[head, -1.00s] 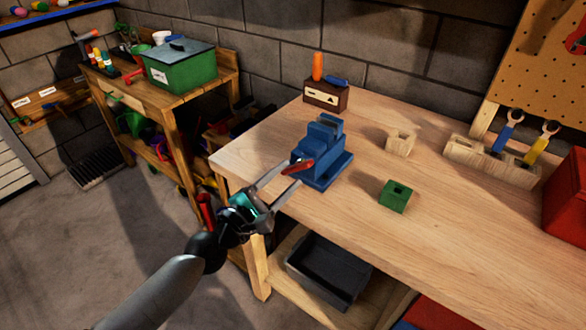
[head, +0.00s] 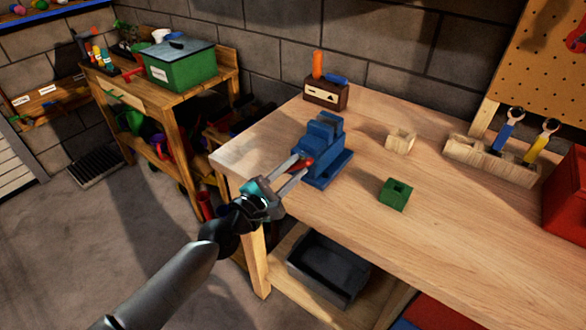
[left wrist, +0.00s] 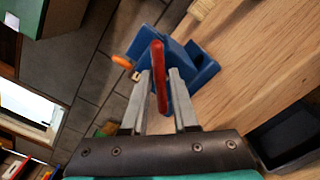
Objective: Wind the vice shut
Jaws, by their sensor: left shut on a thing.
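The blue vice (head: 322,150) stands at the left end of the wooden workbench, and it also shows in the left wrist view (left wrist: 196,62). Its red handle (left wrist: 159,80) is on the side facing my left gripper. My left gripper (head: 302,164) reaches in from the left with its fingers on either side of the handle, shut on it. Only a short part of the handle shows in the head view. The gap between the vice's jaws is hard to make out. My right gripper is not in view.
A green block (head: 395,194) and a pale wooden block (head: 401,139) sit right of the vice. A wooden holder (head: 490,160) with wrenches and a red box (head: 566,203) stand further right. A dark tray (head: 328,266) is on the lower shelf. The bench front is clear.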

